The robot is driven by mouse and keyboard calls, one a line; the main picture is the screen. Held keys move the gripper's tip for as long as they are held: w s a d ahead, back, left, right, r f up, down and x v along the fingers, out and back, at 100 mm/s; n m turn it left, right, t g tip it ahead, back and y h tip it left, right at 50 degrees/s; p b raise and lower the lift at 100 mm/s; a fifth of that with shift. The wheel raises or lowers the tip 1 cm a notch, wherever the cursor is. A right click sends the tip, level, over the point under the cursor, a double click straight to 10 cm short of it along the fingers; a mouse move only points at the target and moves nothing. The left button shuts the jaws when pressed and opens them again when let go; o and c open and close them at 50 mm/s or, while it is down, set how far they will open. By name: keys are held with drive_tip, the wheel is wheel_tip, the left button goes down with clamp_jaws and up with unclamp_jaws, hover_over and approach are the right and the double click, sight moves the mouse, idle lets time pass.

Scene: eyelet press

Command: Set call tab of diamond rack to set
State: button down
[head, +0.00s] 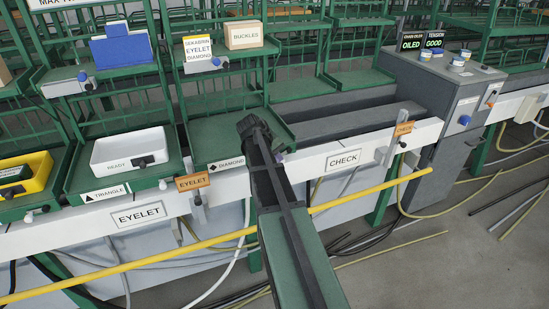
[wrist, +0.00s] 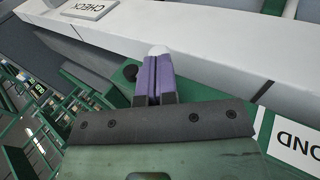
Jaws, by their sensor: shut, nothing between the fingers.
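The diamond rack (head: 215,130) is a green, empty shelf with a DIAMOND label (head: 227,164) on its front edge. Part of that label shows in the wrist view (wrist: 297,146). My gripper (head: 279,157) is at the right end of this edge, and my arm hides most of it in the head view. In the wrist view its purple fingers (wrist: 154,78) are together and empty. A small white rounded piece (wrist: 158,50) shows just beyond the fingertips, and a black knob (wrist: 130,72) sits beside them. I cannot tell which is the call tab, its setting, or whether the fingers touch it.
The triangle rack to the left holds a white tray (head: 130,149). A white rail with EYELET (head: 138,215) and CHECK (head: 343,160) signs runs along the front. A yellow pipe (head: 375,192) runs below. A grey machine (head: 445,95) stands at right.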

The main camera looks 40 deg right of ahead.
drive_tip(key=shift+a+f+b, duration=0.1)
drive_tip(key=shift+f+b, duration=0.7)
drive_tip(key=shift+r+p, duration=0.8)
drive_tip(key=shift+r, duration=0.05)
